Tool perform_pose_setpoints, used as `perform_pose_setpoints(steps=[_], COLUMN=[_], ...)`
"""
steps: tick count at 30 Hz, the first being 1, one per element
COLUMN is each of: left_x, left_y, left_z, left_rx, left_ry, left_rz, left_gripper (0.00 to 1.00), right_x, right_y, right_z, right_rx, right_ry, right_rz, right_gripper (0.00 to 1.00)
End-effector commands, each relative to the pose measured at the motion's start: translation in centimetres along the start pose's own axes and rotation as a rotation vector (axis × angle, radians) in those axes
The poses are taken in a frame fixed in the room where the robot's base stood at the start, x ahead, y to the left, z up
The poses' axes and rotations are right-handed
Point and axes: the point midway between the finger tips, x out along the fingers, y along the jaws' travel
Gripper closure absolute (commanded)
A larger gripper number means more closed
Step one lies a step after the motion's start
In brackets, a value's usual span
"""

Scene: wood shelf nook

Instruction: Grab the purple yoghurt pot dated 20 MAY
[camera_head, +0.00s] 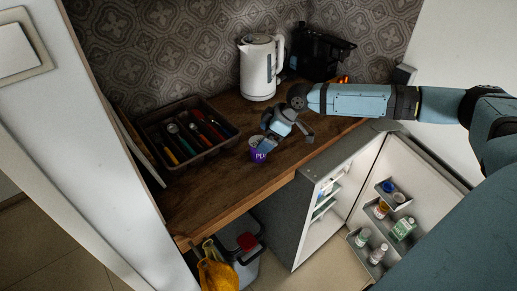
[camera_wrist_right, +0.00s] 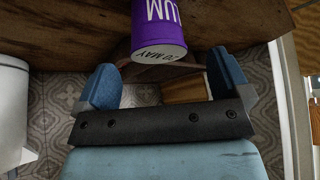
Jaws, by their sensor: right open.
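The purple yoghurt pot (camera_head: 258,157) stands on the wooden counter near its front edge. In the right wrist view the pot (camera_wrist_right: 162,22) shows upside down, with white letters "LUM" on its side and "20 MAY" on its pale lid. My right gripper (camera_head: 286,140) is at the pot, just above and to its right in the head view. In the wrist view its two blue fingers (camera_wrist_right: 161,62) are spread wide, with the lid end of the pot between their tips. A gap shows on each side, and the gripper holds nothing. My left gripper is not in view.
A dark cutlery tray (camera_head: 203,153) lies left of the pot. A white kettle (camera_head: 257,68) and a black appliance (camera_head: 318,52) stand behind. An open small fridge (camera_head: 318,205) with bottles in its door is at the right, below the counter.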

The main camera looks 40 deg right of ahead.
Motion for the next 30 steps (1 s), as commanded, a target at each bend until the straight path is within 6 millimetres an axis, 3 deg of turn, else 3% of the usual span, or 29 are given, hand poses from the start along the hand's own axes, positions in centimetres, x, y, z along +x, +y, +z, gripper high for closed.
perform_pose_setpoints(steps=[6,15,16,23,30], left_x=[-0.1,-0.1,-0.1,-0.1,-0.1], left_y=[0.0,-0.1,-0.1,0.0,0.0], left_z=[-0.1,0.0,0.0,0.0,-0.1], left_rx=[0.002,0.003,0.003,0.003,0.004], left_ry=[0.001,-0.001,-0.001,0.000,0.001], left_rz=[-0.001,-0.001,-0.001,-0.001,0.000], left_gripper=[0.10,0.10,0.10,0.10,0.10], right_x=[3.2,3.9,3.9,3.9,3.9], right_y=[0.1,0.1,0.1,0.1,0.1], right_z=[0.0,0.0,0.0,0.0,0.0], right_rx=[0.000,0.000,0.000,0.000,0.000], right_ry=[-0.001,0.000,0.000,0.000,0.000], right_rz=[-0.001,0.000,0.000,0.000,0.000], right_gripper=[0.05,0.05,0.07,0.60,0.62])
